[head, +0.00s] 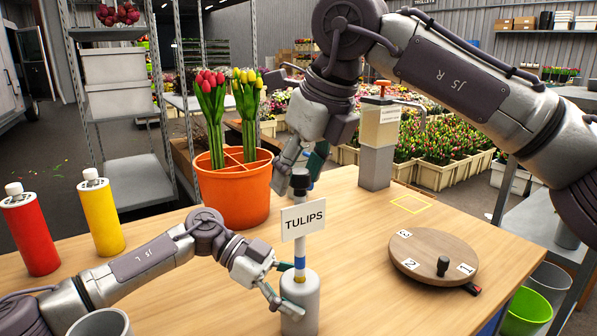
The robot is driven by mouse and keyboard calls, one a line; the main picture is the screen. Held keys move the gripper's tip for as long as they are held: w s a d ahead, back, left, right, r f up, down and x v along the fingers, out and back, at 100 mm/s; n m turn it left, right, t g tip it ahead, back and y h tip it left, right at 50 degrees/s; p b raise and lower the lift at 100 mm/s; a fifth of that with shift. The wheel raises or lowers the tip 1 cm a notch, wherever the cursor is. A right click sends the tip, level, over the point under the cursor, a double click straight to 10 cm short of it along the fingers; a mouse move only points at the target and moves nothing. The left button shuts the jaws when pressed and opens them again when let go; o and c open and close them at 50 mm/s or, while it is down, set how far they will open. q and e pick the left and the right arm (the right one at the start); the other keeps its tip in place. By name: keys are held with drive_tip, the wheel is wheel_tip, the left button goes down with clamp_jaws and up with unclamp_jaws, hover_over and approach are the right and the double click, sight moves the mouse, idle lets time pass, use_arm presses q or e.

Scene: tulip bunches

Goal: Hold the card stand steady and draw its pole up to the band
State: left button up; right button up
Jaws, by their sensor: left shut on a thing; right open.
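The card stand has a grey cylindrical base (306,318), a thin pole (300,250) and a black knob (300,181) on top. The stand is upright. My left gripper (284,288) is shut on the base from the left. My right gripper (301,164) is open, pointing down at the knob; I cannot tell whether it touches.
An orange pot (233,195) with red and yellow tulips stands behind left. Red (32,235) and yellow (101,215) bottles stand at the left. A numbered wooden turntable (433,257) lies right, and a grey dispenser (377,160) behind. The table between stand and turntable is clear.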

drive_tip(key=v, duration=1.2)
use_arm(q)
drive_tip(key=o, duration=1.6)
drive_tip(key=shift+c, duration=0.2)
